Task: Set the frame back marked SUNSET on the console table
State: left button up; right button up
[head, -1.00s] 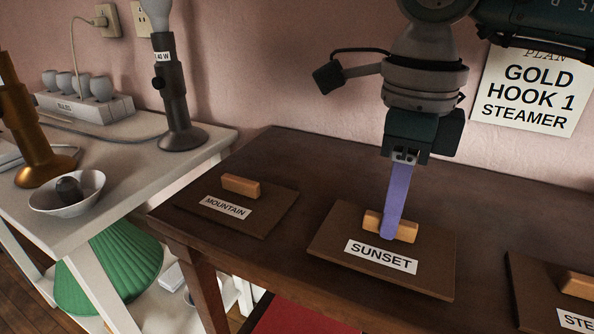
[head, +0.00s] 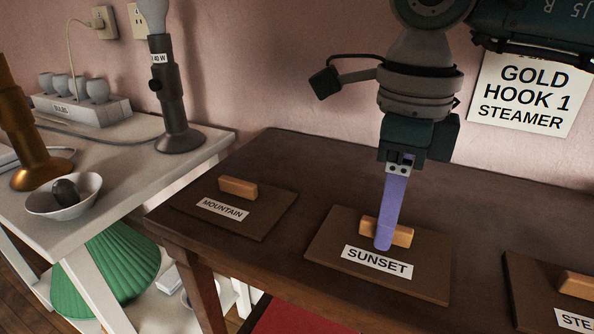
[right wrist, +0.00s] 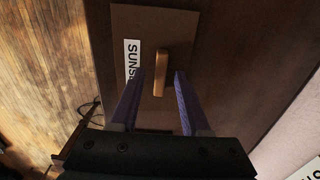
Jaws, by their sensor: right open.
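The SUNSET frame back (head: 428,281) is a flat brown board with a white label and an orange-tan wooden handle (head: 402,236). It lies flat on the dark brown table (head: 290,165). In the right wrist view the SUNSET board (right wrist: 180,30) lies below, its handle (right wrist: 160,74) seen between the two fingertips. My right gripper (head: 383,240) points down at the handle, its purple fingers open, one on each side; it also shows in the right wrist view (right wrist: 159,78). One finger hides part of the handle in the head view. Contact cannot be told. My left gripper is out of view.
A MOUNTAIN board (head: 265,222) lies to the left and a partly cut-off board marked STE (head: 530,290) to the right. A white table (head: 110,165) at left holds lamp stands, a bowl (head: 88,205) and a bulb rack (head: 80,112). The dark table's back is clear.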

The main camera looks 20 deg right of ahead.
notch_tip(320, 180, up, 12)
jog(key=p, duration=0.2)
